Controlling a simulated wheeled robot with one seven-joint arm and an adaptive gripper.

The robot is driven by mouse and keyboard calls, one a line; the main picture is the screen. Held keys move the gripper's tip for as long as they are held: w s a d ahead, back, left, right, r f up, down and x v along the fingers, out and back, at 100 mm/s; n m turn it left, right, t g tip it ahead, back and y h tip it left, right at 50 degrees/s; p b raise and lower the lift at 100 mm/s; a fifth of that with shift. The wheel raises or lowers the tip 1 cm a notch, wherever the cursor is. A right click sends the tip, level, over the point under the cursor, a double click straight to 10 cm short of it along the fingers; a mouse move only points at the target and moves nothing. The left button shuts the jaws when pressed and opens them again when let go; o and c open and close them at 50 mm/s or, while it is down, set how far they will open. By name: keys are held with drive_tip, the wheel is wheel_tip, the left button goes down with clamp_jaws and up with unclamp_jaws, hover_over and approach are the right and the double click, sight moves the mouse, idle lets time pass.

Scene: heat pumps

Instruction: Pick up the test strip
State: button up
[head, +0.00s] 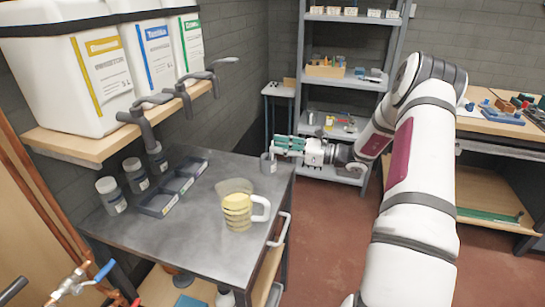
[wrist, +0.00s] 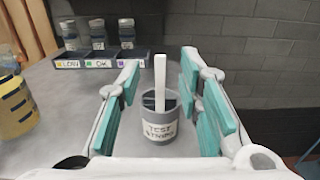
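The test strip (wrist: 160,82) is a thin white strip standing upright in a small grey cup (wrist: 159,130) labelled for test strips. The cup stands near the far right corner of the grey bench, where the head view shows it (head: 267,165). My gripper (wrist: 160,74) is open, with one teal-padded finger on each side of the strip and a gap on both sides. In the head view my gripper (head: 277,147) is at the cup, pointing left. The strip's lower end is hidden inside the cup, and I cannot make the strip out in the head view.
A clear jug (head: 238,208) with yellow contents stands on the bench (head: 190,245). A dark sectioned tray (head: 158,206) and several lidded jars (head: 135,176) are to its left. White canisters (head: 70,80) with taps sit on a shelf above. Open bench surface lies around the jug.

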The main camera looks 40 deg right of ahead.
drive_tip(key=x, duration=0.3)
clamp_jaws()
idle(0.3)
